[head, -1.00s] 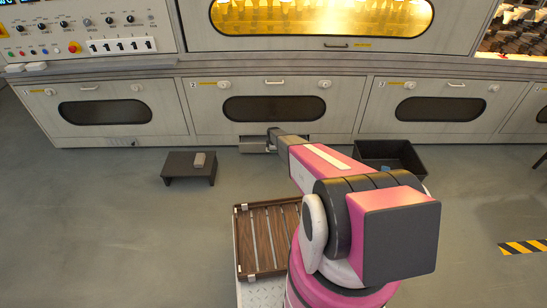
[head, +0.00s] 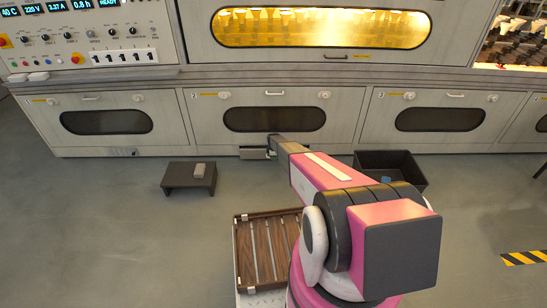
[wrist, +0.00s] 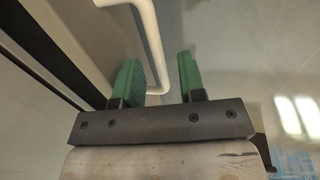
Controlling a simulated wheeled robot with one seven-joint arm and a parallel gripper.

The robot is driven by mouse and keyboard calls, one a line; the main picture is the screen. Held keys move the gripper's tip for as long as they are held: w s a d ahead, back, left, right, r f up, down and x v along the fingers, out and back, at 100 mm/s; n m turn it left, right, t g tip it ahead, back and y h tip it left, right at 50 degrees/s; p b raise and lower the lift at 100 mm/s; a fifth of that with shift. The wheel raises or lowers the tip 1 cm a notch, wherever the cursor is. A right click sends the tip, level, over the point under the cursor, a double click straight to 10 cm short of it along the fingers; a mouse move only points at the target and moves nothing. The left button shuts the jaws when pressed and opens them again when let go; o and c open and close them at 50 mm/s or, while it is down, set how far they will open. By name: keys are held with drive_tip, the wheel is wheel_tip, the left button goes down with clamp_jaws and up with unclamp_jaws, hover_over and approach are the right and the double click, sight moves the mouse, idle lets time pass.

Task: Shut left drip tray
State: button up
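A pale drip tray (head: 254,153) shows low under the middle cabinet, slightly out from the cabinet front, and my arm partly hides it. My gripper (head: 272,152) is at its right part, close to the floor, and its fingers are hidden in the head view. In the wrist view my gripper (wrist: 160,82) is open, with two green fingertips apart. A white bar handle (wrist: 152,45) runs down to the gap between the fingers and bends left behind the left finger. I cannot tell if the fingers touch it.
A low dark stand (head: 176,179) with a small grey block (head: 199,171) is at left on the floor. A black open bin (head: 410,168) with a blue item is right of my arm. A slatted wooden tray (head: 250,280) is beside my base. Floor at far left is clear.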

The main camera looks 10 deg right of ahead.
drive_tip(key=shift+r, duration=0.1)
wheel_tip(320, 180, up, 10)
drive_tip(key=s, duration=0.2)
drive_tip(key=shift+a+r, duration=0.15)
drive_tip(key=shift+r, duration=0.05)
